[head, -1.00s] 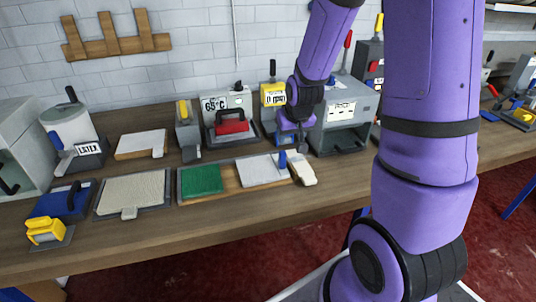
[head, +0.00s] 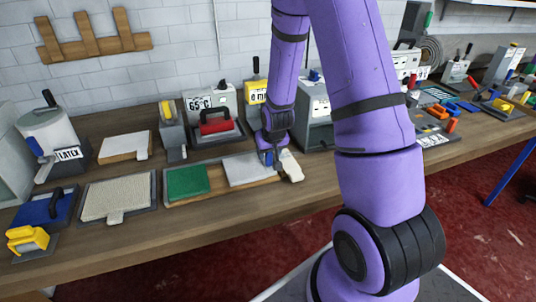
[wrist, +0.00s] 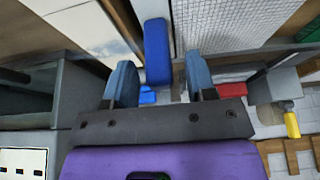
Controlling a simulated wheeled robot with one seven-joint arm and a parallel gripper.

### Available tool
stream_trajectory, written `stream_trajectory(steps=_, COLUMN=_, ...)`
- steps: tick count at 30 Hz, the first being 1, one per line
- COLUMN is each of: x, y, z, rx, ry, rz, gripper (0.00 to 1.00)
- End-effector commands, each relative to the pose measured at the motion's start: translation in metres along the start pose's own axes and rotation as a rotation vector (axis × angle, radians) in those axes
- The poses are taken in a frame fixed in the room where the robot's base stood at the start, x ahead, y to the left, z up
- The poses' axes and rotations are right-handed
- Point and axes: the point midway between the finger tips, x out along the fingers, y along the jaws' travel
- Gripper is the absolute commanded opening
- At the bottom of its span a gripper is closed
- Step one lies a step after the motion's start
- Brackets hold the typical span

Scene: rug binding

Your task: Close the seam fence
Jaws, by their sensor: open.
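A long wooden tray holds a green mat (head: 187,182) and a white woven mat (head: 248,169). At its right end stands a blue upright handle, which I take to be the seam fence's; it is mostly hidden by my gripper (head: 268,158) in the head view. In the wrist view the blue handle (wrist: 157,45) shows between the two fingers of my open gripper (wrist: 160,75), nearer the left finger. I cannot tell whether a finger touches it. A cream piece (head: 291,166) lies just right of the gripper, and also shows in the wrist view (wrist: 85,25).
A beige mat (head: 115,198) on a dark tray lies to the left. The bench's front strip (head: 220,225) is clear.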

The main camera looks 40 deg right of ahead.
Motion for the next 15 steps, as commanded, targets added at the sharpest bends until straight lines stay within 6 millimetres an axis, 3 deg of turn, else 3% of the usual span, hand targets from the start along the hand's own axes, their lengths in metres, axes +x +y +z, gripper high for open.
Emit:
stream_trajectory(steps=6, x=0.017, y=0.000, z=0.000, rx=0.000, ry=0.000, rz=0.000, gripper=0.51)
stream_trajectory(steps=15, x=0.020, y=0.000, z=0.000, rx=0.000, ry=0.001, rz=0.000, gripper=0.51)
